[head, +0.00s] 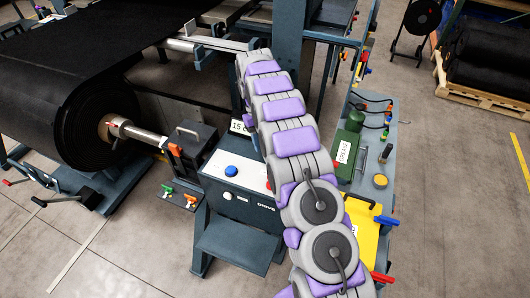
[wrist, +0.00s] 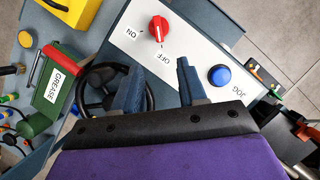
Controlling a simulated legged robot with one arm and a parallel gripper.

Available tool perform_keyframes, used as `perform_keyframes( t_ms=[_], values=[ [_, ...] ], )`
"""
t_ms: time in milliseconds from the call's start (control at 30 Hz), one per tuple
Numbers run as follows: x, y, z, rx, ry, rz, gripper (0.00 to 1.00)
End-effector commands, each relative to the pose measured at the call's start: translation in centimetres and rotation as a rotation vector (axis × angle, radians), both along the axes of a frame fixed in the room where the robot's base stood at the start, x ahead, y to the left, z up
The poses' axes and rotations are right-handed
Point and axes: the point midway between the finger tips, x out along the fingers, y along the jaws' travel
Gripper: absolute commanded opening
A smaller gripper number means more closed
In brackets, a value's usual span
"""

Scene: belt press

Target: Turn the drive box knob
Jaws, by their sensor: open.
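The red knob (wrist: 158,28) sits on the drive box's pale top panel (wrist: 190,45), between the ON label (wrist: 130,33) and the OFF label (wrist: 166,57). Its pale mark appears to face the OFF label. My gripper (wrist: 157,76) is open and empty, its two dark blue fingers spread below the knob in the wrist view and apart from it. A blue button (wrist: 219,75) marked JOG is right of the fingers.
A black handwheel (wrist: 102,88) lies partly behind the left finger. A green grease box (wrist: 54,87) and a yellow case (wrist: 72,12) are left in the wrist view. A large black belt roll (head: 70,110) stands left of the drive box in the head view.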

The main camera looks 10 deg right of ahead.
Motion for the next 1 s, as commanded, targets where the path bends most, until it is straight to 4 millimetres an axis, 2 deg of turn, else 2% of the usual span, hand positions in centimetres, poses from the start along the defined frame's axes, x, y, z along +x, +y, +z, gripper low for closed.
perform_keyframes(
  t_ms=[100, 400, 1000],
  values=[
    [0.6, 0.2, 1.5, 0.000, -0.001, 0.000, 0.41],
    [1.3, 0.3, 3.3, 0.000, 0.001, 0.000, 0.41],
    [1.4, 0.3, 3.5, 0.000, 0.002, 0.000, 0.41]
  ],
)
